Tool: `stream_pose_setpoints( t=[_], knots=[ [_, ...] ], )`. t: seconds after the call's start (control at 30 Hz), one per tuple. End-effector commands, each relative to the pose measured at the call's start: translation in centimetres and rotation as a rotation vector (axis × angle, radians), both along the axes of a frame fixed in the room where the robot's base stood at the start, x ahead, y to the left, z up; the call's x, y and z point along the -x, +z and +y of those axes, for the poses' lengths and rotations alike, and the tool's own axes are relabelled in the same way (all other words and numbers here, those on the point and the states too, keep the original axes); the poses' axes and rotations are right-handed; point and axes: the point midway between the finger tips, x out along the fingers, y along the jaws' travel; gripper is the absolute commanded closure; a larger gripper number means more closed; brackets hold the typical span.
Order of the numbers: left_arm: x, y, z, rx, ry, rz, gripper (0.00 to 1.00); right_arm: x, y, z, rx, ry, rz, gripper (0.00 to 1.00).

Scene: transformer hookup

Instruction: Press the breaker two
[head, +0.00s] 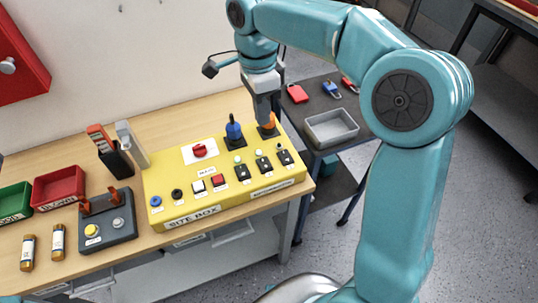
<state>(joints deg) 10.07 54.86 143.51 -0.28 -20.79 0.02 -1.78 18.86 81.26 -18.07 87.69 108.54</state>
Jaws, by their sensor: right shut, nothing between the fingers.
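The yellow site box (218,185) sits on the wooden bench. A row of three small black breaker switches stands at its right: a left one (242,173), a middle one (263,164) and a right one (284,156). Small round lights sit behind them. Their numbers are too small to read. My right gripper (266,116) is shut and empty, pointing down at the box's back right, behind the breakers. It is over or beside an orange connector (268,125), and I cannot tell whether they touch. My left gripper is not in view.
A blue plug (234,131) stands left of my right gripper. A red rotary switch (199,151) and several buttons are farther left. A dark fuse unit (107,221), red bin (59,187) and green bin (15,201) fill the bench's left. A grey tray (331,128) stands on the side table.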

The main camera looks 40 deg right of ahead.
Motion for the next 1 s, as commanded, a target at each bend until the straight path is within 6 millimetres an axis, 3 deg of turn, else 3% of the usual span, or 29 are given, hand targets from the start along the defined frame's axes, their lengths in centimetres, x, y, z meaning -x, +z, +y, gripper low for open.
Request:
stream_pose_setpoints(
  t=[0.37, 0.8, 1.0],
  knots=[
    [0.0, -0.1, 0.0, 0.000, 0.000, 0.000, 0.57, 0.0, -0.9, 0.4, 0.000, 0.002, 0.003, 1.00],
    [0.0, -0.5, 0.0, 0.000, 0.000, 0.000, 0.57, 1.2, -9.7, 0.4, 0.000, 0.001, 0.007, 1.00],
    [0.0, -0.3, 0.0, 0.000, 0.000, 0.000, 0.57, 1.5, -12.6, 0.4, -0.001, 0.001, 0.004, 1.00]
  ],
)
